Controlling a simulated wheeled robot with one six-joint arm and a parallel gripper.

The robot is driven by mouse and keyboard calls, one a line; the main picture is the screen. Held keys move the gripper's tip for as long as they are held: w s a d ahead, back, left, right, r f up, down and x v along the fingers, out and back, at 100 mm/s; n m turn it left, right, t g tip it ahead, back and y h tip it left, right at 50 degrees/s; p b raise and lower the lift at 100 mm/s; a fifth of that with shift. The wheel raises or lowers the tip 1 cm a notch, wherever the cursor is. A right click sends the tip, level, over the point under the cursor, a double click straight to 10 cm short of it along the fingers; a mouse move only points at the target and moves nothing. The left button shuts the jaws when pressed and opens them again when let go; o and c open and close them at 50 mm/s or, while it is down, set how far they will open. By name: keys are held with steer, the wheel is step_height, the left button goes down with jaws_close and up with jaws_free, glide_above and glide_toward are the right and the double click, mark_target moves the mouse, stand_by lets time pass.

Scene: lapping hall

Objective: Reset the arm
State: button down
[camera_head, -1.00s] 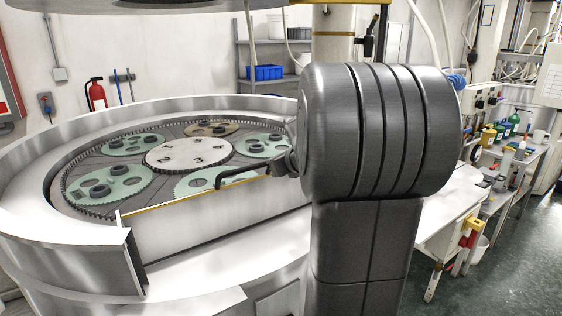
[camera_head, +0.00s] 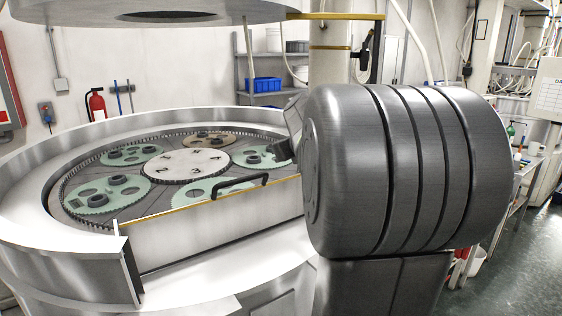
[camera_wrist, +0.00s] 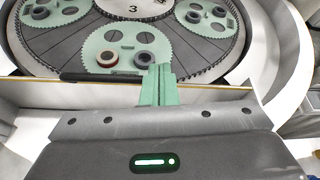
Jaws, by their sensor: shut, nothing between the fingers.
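My gripper (camera_wrist: 160,73) shows in the wrist view as two pale green fingers pressed together with nothing between them. The fingers point over the front panel's edge toward the lapping machine, near a green toothed carrier (camera_wrist: 100,42) that bears a red-rimmed ring (camera_wrist: 108,57) and a dark ring (camera_wrist: 145,60). I cannot tell whether the fingertips touch anything. In the head view my large grey arm link fills the right middle, and my gripper is hidden there.
The round lapping machine (camera_head: 25,215) has a front panel (camera_head: 215,220) with a black handle (camera_head: 240,185). An upper plate (camera_head: 230,12) hangs above it. Blue bins (camera_head: 263,84) stand on a shelf. Floor shows at the right.

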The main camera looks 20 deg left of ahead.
steer(key=shift+r, duration=0.25)
step_height(320, 180, down, 9)
steer(key=w+a, duration=0.2)
steer(key=shift+f+b, duration=0.15)
steer(key=shift+b, duration=0.25)
stand_by(0.6)
